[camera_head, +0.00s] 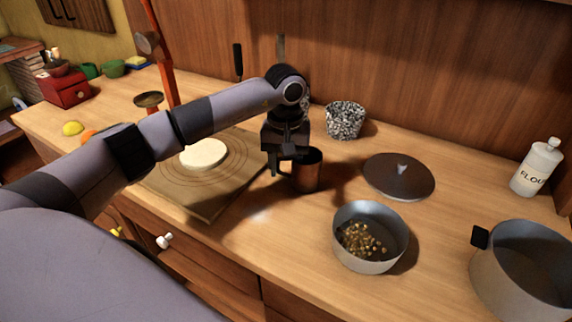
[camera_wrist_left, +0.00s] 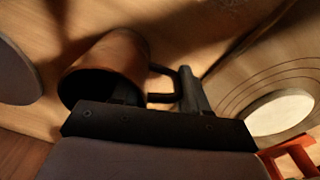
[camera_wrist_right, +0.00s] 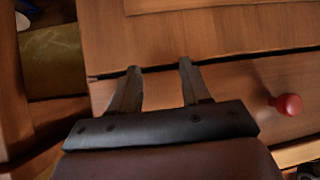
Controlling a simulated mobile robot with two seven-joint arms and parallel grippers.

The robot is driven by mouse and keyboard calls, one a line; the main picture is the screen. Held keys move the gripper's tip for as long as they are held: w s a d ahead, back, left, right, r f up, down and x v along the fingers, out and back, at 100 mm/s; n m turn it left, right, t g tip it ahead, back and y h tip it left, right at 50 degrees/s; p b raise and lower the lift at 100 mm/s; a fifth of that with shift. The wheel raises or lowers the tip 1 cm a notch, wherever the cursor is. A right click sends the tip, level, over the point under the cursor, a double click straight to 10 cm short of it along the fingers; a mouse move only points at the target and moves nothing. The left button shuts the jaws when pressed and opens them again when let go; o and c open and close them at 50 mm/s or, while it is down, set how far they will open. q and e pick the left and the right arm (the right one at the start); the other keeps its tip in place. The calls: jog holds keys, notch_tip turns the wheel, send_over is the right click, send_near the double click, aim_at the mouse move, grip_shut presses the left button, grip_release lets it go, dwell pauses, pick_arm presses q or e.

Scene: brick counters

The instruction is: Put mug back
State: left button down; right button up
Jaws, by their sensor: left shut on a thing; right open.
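The brown copper-coloured mug (camera_head: 309,172) is upright at the counter, right of the round-marked board; whether its base touches the wood is unclear. My left gripper (camera_head: 287,166) is shut on its handle side. In the left wrist view the mug (camera_wrist_left: 112,58) shows its dark opening and black handle between the fingers (camera_wrist_left: 160,92); the exact contact is partly hidden. My right gripper (camera_wrist_right: 157,80) is open and empty in the right wrist view, in front of wooden drawers. It does not show in the head view.
A grey pot with yellowish pieces (camera_head: 369,237), a dark lid (camera_head: 399,176) and a speckled container (camera_head: 345,120) stand near the mug. The board (camera_head: 205,205) bears pale dough (camera_head: 204,153). A flour bottle (camera_head: 537,166) and large pot (camera_head: 525,270) are at right. A red drawer knob (camera_wrist_right: 288,104) sticks out.

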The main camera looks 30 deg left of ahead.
pick_arm(q)
jog(key=shift+f, duration=0.15)
jog(key=shift+c, duration=2.4)
grip_release()
notch_tip(320, 180, up, 7)
jog(key=shift+s+r+b, duration=0.1)
jog(key=shift+b, duration=0.4)
jog(key=shift+d, duration=0.15)
